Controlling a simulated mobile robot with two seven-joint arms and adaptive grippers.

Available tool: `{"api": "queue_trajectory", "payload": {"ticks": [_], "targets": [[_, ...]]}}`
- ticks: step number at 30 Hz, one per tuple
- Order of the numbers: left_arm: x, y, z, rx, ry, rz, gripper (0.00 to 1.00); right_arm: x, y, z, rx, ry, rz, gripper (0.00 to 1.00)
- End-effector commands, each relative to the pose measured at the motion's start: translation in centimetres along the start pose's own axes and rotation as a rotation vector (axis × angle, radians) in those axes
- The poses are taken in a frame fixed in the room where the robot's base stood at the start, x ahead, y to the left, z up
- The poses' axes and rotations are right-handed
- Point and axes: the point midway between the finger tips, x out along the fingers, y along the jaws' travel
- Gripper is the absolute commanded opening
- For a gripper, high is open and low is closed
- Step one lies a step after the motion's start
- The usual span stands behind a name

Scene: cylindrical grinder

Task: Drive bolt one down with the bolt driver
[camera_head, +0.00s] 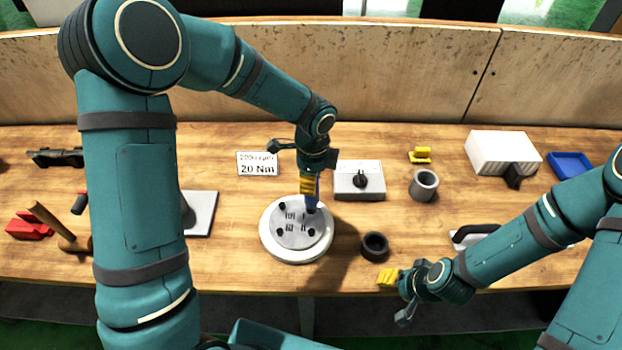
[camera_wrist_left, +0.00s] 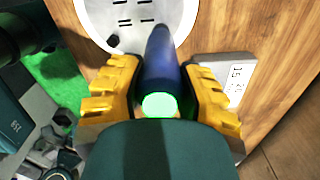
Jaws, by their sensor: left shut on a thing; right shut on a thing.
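My left gripper (camera_head: 308,186) points down over the round plate and is shut on the blue bolt driver (camera_head: 312,190). In the left wrist view the driver (camera_wrist_left: 165,75) stands between the yellow fingers (camera_wrist_left: 160,93), its near end pale green. The grey plate (camera_head: 297,238) on a white round base (camera_head: 268,244) carries several dark bolts and tally-like marks too small to read. The driver's tip is at the far right bolt (camera_head: 311,210); I cannot tell whether they touch. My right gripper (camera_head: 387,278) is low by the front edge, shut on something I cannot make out.
A sign (camera_head: 257,164) reading 20 Nm and a grey box with a black knob (camera_head: 360,180) stand behind the plate. A dark ring (camera_head: 375,246) and grey cup (camera_head: 424,185) are to its right. A mallet (camera_head: 62,230) lies at left, a blue tray (camera_head: 571,166) far right.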

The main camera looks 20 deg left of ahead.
Motion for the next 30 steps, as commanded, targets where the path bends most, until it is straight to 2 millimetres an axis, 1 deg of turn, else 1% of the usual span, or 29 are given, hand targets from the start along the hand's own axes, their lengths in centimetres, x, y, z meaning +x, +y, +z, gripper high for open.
{"api": "queue_trajectory", "payload": {"ticks": [1, 5, 30], "targets": [[0.5, 0.3, 0.0, 0.001, -0.002, 0.011, 0.0, 0.5, 0.4, 0.5, 0.008, -0.015, 0.005, 0.47], [0.3, 0.3, 0.0, 0.001, -0.002, 0.011, 0.0, 0.3, 0.3, 0.5, 0.008, -0.016, 0.005, 0.47], [-4.6, 0.0, 0.1, 0.0, 0.0, -0.001, 0.0, -3.0, -1.1, 0.0, 0.002, -0.014, 0.002, 0.47]]}}
